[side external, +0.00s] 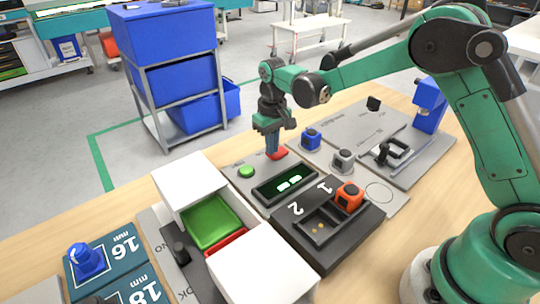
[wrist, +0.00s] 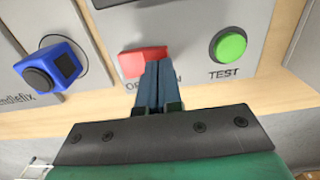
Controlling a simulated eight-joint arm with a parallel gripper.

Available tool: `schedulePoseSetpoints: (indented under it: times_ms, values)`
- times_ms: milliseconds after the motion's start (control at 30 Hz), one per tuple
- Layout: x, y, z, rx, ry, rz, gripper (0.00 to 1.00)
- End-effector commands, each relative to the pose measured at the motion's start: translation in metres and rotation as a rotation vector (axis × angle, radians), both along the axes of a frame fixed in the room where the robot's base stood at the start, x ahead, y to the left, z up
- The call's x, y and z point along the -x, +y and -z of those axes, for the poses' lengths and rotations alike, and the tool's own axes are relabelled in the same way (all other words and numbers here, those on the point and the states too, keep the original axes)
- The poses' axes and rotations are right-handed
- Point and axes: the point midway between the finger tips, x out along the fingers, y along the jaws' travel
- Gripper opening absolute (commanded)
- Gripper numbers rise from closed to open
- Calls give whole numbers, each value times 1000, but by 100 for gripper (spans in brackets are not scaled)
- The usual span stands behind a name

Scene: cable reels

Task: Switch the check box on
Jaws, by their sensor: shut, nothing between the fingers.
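The check box (side external: 238,178) is a grey panel with a red switch (side external: 279,154), a round green button (side external: 246,171) and a dark display (side external: 286,186) showing lit pale marks. My gripper (side external: 272,152) points down at the red switch, its fingers shut and empty. In the wrist view my fingertips (wrist: 157,66) are at the right part of the red switch (wrist: 140,57) and cover part of its lettering. I cannot tell whether they touch it. The green button (wrist: 228,46) there is labelled TEST.
A blue block (side external: 311,139) and a grey one (side external: 342,159) stand beside the panel. An orange block (side external: 348,196) sits on the black tray (side external: 325,251) marked 1 and 2.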

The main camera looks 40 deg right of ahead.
Motion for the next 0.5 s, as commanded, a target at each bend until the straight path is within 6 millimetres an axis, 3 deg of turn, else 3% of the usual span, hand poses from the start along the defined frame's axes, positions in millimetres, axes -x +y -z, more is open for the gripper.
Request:
schedulePoseSetpoints:
  times_ms: [267, 500]
  values:
    - [0, 0, 4, 1, 0, 0, 0]
    - [0, 0, -29, 0, 0, 0, 0]
